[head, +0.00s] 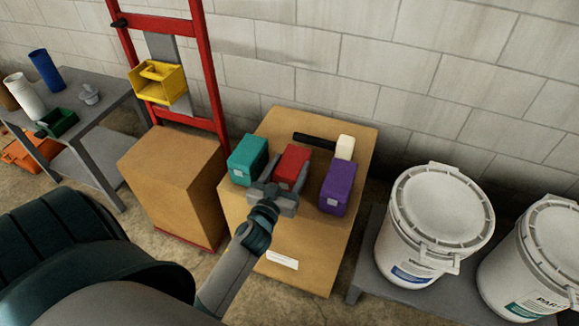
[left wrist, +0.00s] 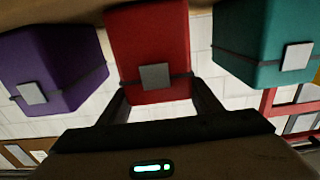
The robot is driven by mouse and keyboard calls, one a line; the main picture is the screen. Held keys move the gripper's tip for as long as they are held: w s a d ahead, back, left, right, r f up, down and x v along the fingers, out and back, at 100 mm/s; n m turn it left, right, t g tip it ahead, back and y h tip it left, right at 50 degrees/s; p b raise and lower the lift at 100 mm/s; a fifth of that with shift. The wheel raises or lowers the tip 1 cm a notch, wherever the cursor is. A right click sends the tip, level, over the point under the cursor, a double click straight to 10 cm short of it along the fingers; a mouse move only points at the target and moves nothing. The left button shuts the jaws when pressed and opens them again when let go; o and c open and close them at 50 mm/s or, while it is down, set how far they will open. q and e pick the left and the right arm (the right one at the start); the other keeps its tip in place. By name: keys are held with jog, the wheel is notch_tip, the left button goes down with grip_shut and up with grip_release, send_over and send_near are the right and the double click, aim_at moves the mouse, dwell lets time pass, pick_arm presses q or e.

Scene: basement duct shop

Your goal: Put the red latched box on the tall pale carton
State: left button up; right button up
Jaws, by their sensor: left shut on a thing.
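The red latched box (head: 291,165) stands between a teal box (head: 247,160) and a purple box (head: 338,187) on a brown cardboard carton with a white label (head: 293,245). My left gripper (head: 279,190) is shut on the red box from its near side. In the left wrist view, which is upside down, the red box (left wrist: 150,45) sits between the two fingers, its grey latch facing me. I cannot tell whether its base touches the carton. Another cardboard carton (head: 172,180) stands to the left; which one is the task's pale carton is unclear. My right gripper is not in view.
A black cylinder (head: 314,141) and a cream block (head: 345,147) lie behind the boxes. A red hand truck (head: 215,75) with a yellow bin (head: 158,83) rises behind the left carton. White buckets (head: 441,222) stand at right, a grey table (head: 95,118) at left.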

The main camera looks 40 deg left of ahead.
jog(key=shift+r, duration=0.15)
pick_arm(q)
jog(key=o, duration=1.3)
jog(key=shift+f, duration=0.1)
jog(key=shift+o, duration=0.2)
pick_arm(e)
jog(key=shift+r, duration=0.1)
pick_arm(q)
jog(key=shift+s, duration=0.1)
jog(key=b+v, duration=0.1)
jog(key=v, duration=1)
jog(key=shift+s, duration=0.4)
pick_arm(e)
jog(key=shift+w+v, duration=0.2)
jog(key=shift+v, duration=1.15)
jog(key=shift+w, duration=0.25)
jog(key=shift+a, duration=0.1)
